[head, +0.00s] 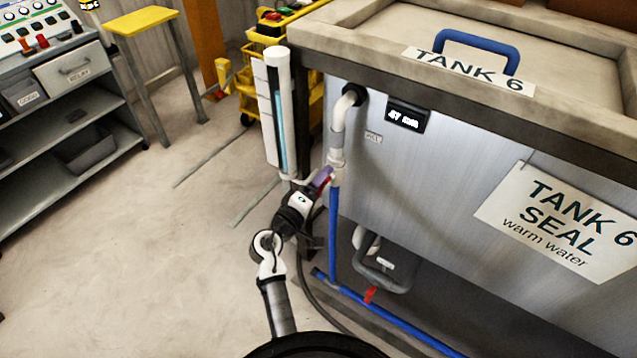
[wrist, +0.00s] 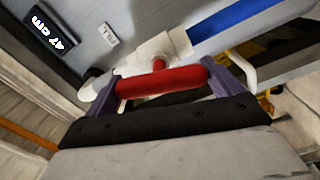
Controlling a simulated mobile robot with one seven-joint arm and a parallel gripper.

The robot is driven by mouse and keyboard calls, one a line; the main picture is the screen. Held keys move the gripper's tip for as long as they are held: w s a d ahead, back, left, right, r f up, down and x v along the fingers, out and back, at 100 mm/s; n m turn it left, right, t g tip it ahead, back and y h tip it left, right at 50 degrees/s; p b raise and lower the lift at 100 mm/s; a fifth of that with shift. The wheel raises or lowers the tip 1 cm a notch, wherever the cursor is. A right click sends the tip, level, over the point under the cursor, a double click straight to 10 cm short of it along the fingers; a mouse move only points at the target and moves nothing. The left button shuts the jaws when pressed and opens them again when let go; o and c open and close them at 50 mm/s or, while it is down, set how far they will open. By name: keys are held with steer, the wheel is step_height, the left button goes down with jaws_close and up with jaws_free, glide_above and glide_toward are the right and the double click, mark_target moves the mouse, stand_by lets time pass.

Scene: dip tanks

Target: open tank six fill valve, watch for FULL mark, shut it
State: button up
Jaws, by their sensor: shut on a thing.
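Tank 6 (head: 410,165) stands at the right, with a TANK 6 SEAL warm water sign (head: 560,220). The fill valve's red handle (wrist: 160,82) lies between the purple fingers of my gripper (wrist: 162,76), which is shut on it. In the head view my gripper (head: 322,180) is at the valve where the blue pipe (head: 334,235) meets the white pipe (head: 338,130); the handle is mostly hidden there. A digital display (head: 406,117) reads 47 cm in the wrist view (wrist: 54,36). A white sight tube (head: 277,70) shows a blue column; no FULL mark is readable.
A second red handle (head: 370,295) sits low by the tank's base. A yellow cart (head: 250,85) stands behind the sight tube. A yellow-topped stool (head: 142,20) and a grey shelf unit (head: 75,140) are at the left. The floor between is clear.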

steer(key=shift+f+n+p, duration=0.1)
steer(key=shift+n+p, duration=0.6)
steer(key=shift+n, duration=0.9)
steer(key=o, duration=0.7)
steer(key=shift+a, duration=0.1)
steer(key=shift+s, duration=0.1)
steer(key=b+v, duration=0.3)
steer(key=v, duration=1)
steer(key=shift+s+a, duration=0.25)
steer(key=shift+a, duration=0.05)
